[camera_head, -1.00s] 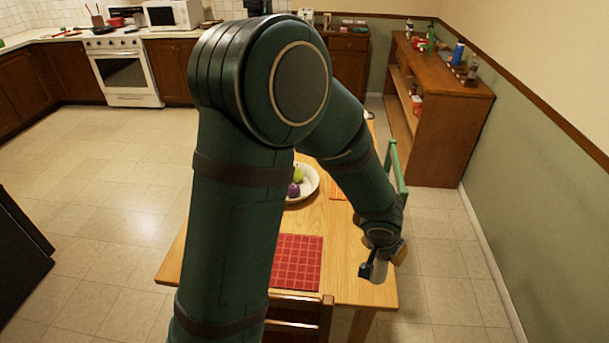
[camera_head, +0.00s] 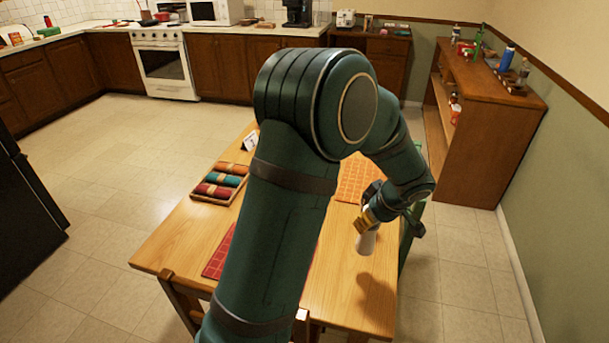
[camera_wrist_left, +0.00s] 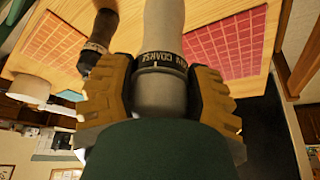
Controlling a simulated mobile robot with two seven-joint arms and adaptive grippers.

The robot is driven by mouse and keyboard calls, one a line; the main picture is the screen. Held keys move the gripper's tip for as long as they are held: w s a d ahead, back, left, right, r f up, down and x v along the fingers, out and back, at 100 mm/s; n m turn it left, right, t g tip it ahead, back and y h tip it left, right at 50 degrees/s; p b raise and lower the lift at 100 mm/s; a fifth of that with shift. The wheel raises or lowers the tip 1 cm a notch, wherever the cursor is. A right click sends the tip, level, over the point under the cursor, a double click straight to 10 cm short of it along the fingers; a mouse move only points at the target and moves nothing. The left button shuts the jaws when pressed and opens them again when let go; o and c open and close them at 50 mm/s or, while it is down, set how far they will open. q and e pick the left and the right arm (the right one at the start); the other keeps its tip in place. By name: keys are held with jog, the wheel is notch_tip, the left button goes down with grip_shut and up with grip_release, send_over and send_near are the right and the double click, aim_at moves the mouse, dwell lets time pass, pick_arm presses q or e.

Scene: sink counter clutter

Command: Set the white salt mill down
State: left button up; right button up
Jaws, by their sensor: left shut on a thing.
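The white salt mill (camera_head: 366,243) is in my left gripper (camera_head: 372,217), over the right part of the wooden table (camera_head: 340,300). In the left wrist view the mill (camera_wrist_left: 165,30) stands between the yellow-padded fingers of the left gripper (camera_wrist_left: 162,95), which are closed on its sides. A dark band lettered "COARSE" shows on it. Its far end runs out of that view. A shadow lies on the table near the mill; I cannot tell whether its base touches the wood. My right gripper is not in view.
A dark brown mill-like object (camera_wrist_left: 100,35) stands beside the held mill. A red placemat (camera_head: 216,255), an orange placemat (camera_head: 358,180) and a tray of rolled napkins (camera_head: 207,198) lie on the table. Bare wood surrounds the mill at the table's front right. My arm hides the middle.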

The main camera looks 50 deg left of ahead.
aim_at(362, 242)
pick_arm(q)
jog(key=n, duration=0.1)
jog(key=a+n+g, duration=0.1)
jog(key=n, duration=0.1)
jog(key=shift+s+a+r, duration=0.15)
jog(key=shift+n+g, duration=0.3)
notch_tip(362, 242, down, 5)
jog(key=shift+f+b, duration=0.1)
jog(key=shift+b, duration=0.5)
jog(key=shift+f+b, duration=0.35)
jog(key=shift+f, duration=1.95)
jog(key=shift+f, duration=0.15)
jog(key=o, duration=1.3)
jog(key=shift+c, duration=0.2)
